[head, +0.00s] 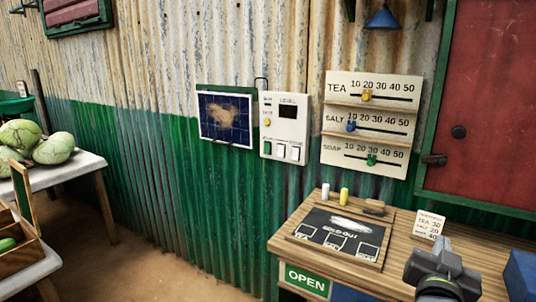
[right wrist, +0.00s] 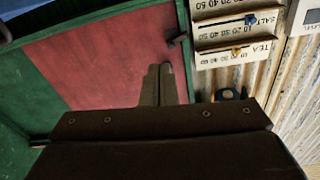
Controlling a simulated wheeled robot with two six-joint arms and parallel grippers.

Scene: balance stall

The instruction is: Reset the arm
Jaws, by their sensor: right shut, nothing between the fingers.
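My right gripper (head: 428,254) is dark grey and shows at the lower right of the head view, over the right part of the wooden counter (head: 398,258). In the right wrist view its two fingers (right wrist: 159,82) lie together, with nothing between them. Behind them in that view are the red door (right wrist: 110,62) and part of the price board (right wrist: 235,35), which appears upside down. My left gripper is in neither view.
The slider price board (head: 370,122) and a switch panel (head: 285,125) hang on the wall. Melons (head: 50,150) lie on a table at left.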

